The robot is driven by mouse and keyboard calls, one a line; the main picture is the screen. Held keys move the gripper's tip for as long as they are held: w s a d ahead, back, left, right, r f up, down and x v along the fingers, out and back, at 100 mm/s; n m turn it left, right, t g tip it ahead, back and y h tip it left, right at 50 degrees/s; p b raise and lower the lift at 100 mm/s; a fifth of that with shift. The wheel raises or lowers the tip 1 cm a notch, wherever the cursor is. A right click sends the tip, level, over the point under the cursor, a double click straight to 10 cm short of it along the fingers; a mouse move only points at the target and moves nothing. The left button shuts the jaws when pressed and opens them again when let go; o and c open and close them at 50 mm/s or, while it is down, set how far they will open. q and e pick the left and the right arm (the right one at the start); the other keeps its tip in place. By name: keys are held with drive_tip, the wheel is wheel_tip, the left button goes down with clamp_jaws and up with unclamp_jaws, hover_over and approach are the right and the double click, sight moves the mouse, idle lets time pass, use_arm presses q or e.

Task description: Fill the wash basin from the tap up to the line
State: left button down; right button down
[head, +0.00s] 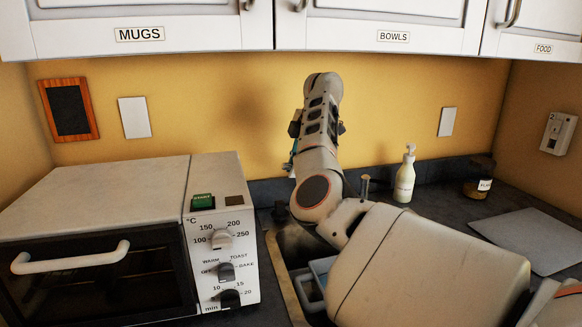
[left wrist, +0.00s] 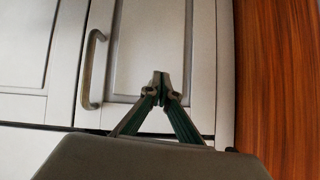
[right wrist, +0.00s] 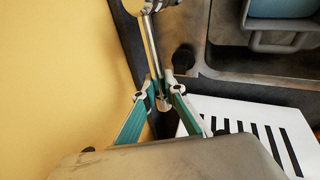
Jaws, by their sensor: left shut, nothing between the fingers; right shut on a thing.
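In the right wrist view, my right gripper (right wrist: 163,90) is shut on the slim metal lever (right wrist: 153,48) of the tap, which runs up towards a round metal fitting at the top edge. In the head view my right arm reaches over the sink and hides most of the tap and gripper. The wash basin (right wrist: 285,22), blue inside with a grey rim and handle, sits in the sink; part of it shows in the head view (head: 324,266). Its fill line and any water are hidden. My left gripper (left wrist: 160,85) is shut and empty before cabinet doors, outside the head view.
A toaster oven (head: 95,190) stands left of the sink (head: 284,262). A soap bottle (head: 404,177), a jar (head: 480,180) and a grey board (head: 530,240) are on the right counter. Labelled cupboards (head: 140,34) hang above. A wooden panel (left wrist: 280,80) is right of my left gripper.

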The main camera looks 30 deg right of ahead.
drive_tip(key=shift+a+f, duration=0.1)
drive_tip(key=shift+a, duration=0.1)
drive_tip(key=c, duration=2.1)
unclamp_jaws()
drive_tip(key=shift+a, duration=0.1)
